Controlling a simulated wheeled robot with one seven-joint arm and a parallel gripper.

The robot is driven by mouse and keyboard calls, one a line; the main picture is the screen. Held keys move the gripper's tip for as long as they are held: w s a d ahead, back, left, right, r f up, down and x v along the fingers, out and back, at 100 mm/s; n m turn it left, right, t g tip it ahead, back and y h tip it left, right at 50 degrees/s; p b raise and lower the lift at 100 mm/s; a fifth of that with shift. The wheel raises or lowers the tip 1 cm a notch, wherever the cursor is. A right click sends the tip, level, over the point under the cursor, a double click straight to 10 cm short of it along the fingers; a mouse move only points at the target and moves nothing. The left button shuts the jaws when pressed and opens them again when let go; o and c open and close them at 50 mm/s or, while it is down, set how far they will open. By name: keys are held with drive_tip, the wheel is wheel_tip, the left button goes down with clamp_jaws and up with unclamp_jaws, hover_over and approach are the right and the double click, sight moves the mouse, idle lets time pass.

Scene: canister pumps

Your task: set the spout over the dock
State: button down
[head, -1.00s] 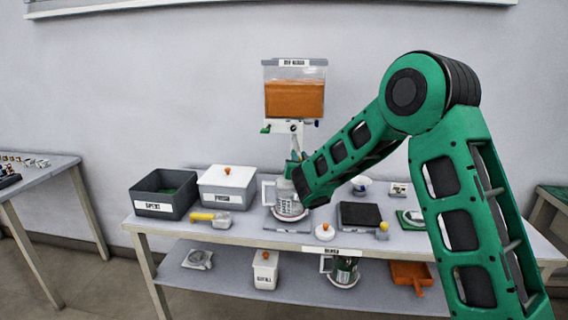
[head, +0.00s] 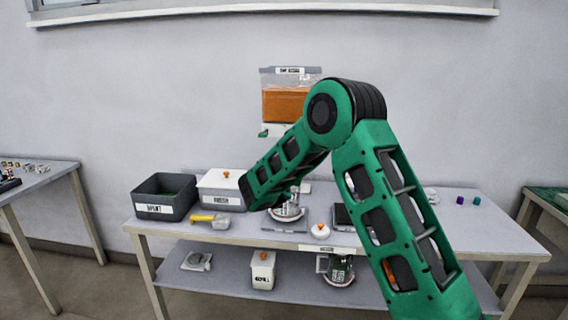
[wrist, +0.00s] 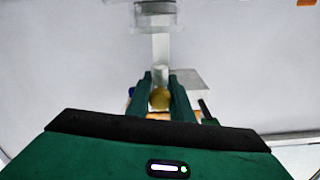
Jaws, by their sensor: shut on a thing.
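In the wrist view my gripper (wrist: 160,98) is shut on a round yellow knob (wrist: 160,99). A pale upright bar (wrist: 160,50) rises behind the knob towards a clear fitting (wrist: 155,14) at the top; whether knob and bar are joined is unclear. In the head view the canister (head: 290,103), clear with orange contents, stands high against the wall. My arm hides most of its spout, and my gripper's fingers are not visible there. Below, a labelled jug (head: 287,211) is partly hidden on a grey pad (head: 300,225). I cannot tell which part is the dock.
On the table, a dark grey bin (head: 165,198), a white lidded box (head: 222,181) and a yellow-handled tool (head: 210,220) lie left of the jug. A small white pot (head: 321,231) with an orange knob is near the front edge. The lower shelf (head: 220,275) holds several items.

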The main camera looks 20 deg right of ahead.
drive_tip(key=shift+a+f, duration=0.25)
drive_tip(key=shift+f, duration=0.1)
drive_tip(key=c, duration=1.6)
unclamp_jaws()
drive_tip(key=shift+o, duration=0.2)
drive_tip(key=shift+r, duration=0.15)
drive_tip(key=v, duration=1)
drive_tip(key=shift+s, duration=0.4)
